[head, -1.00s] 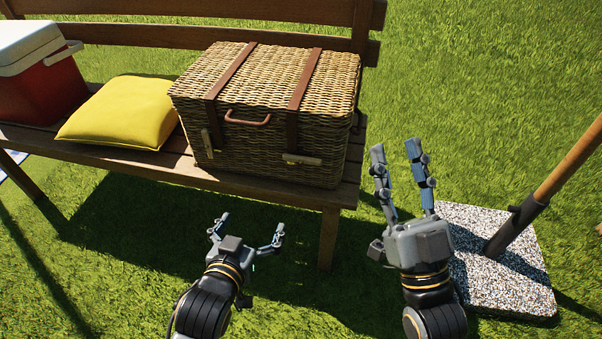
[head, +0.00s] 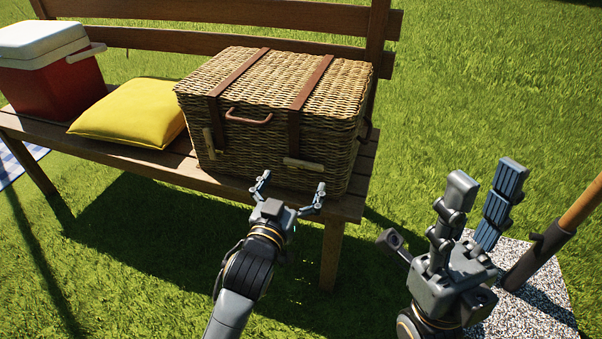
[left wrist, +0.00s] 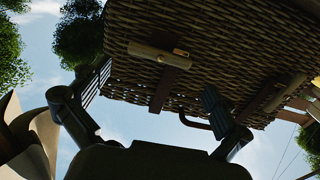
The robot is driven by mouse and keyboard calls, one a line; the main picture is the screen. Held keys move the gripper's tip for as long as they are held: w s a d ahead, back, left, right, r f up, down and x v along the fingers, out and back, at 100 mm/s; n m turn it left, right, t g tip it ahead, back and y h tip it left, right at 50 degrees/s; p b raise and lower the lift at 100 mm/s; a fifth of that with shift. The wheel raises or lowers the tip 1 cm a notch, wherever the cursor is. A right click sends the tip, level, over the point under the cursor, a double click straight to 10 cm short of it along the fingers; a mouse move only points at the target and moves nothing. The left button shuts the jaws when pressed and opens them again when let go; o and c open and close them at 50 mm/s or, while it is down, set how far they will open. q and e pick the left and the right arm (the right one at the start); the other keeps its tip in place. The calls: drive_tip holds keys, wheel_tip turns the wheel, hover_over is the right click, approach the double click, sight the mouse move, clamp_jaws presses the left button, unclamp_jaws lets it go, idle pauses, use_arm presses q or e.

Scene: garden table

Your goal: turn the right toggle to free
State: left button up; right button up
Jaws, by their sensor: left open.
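A wicker basket (head: 270,110) with two brown straps stands on a wooden bench. The right toggle (head: 303,163) is a pale wooden bar lying crosswise at the right strap's lower end. It also shows lying crosswise in the left wrist view (left wrist: 158,54). The left toggle (head: 208,143) stands nearly upright at the left strap. My left gripper (head: 290,186) is open and empty, just in front of and below the right toggle, apart from it in the picture. My right gripper (head: 482,190) is open and empty, off to the right over the grass.
The bench seat (head: 140,160) has a yellow cushion (head: 130,112) and a red cooler (head: 55,85) left of the basket. A pole (head: 540,250) on a speckled base (head: 540,305) stands beside my right gripper. A brown carry handle (head: 249,119) sits between the straps.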

sight(303, 165)
use_arm(q)
drive_tip(key=b+x, duration=0.1)
drive_tip(key=x, duration=0.4)
drive_tip(key=c, duration=0.9)
